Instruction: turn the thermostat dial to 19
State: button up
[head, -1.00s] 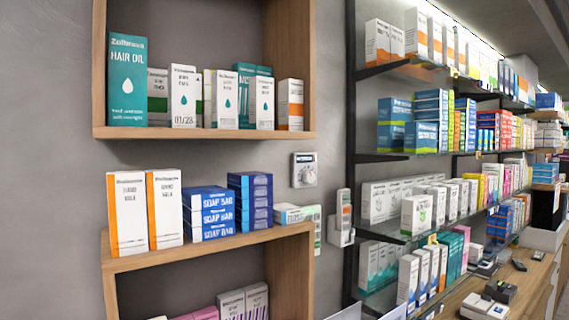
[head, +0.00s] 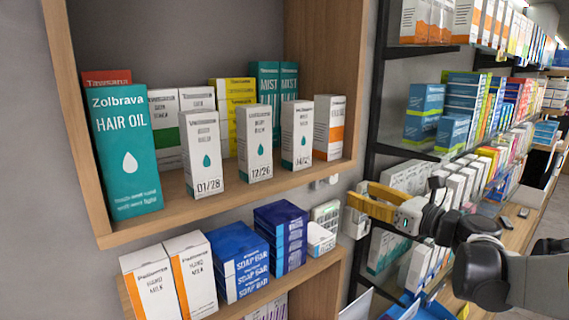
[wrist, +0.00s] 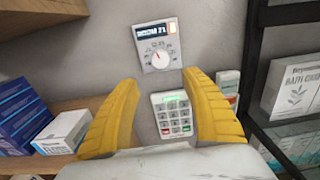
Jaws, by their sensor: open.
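The thermostat (wrist: 157,45) is a pale square unit on the grey wall, upper middle of the wrist view. It has a dark display strip at the top whose text is too small to read surely. Its round white dial (wrist: 158,57) has a small red pointer mark near the top. My gripper (wrist: 160,78) is open and empty, with its yellow fingers spread below the thermostat and apart from the dial. In the head view my gripper (head: 359,200) is near the wall, right of the wooden shelves. The thermostat is mostly hidden there.
A keypad terminal (wrist: 172,115) is on the wall below the thermostat, between my fingers. The upper wooden shelf (head: 230,185) with boxes stands left; soap boxes (head: 281,235) lie on the lower one. Black-framed glass shelving (head: 405,150) is close on the right.

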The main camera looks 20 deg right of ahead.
aim_at(334, 179)
jog(key=x, duration=0.3)
jog(key=p+x, duration=0.1)
jog(key=x, duration=0.5)
jog(key=shift+w+a+r, duration=0.15)
jog(key=shift+w+r, duration=0.2)
grip_shut()
